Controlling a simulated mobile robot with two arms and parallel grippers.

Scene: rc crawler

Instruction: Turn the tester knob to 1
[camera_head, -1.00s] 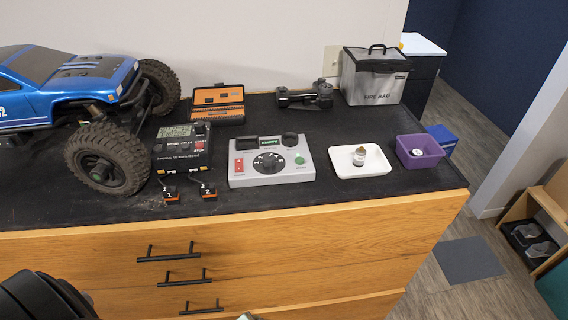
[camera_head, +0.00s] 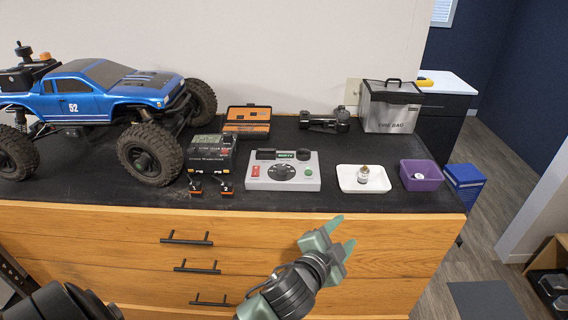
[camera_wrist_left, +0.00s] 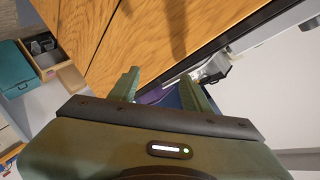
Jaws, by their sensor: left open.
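The grey tester (camera_head: 283,184) sits on the black bench top near its front edge. Its round black knob (camera_head: 281,173) is in the middle of the panel, with a red switch on its left and a green button on its right. The knob's setting is too small to read. My left gripper (camera_head: 341,231) is open and empty in front of the drawers, below and to the right of the tester, apart from it. In the left wrist view its two green fingers (camera_wrist_left: 160,88) stand apart with nothing between them. My right gripper is not in view.
A blue RC truck (camera_head: 92,90) and a black charger (camera_head: 209,154) stand left of the tester. A white tray (camera_head: 350,187) with a small jar and a purple bin (camera_head: 421,174) are to its right. An orange tool case (camera_head: 247,121) and silver bag (camera_head: 389,107) are behind.

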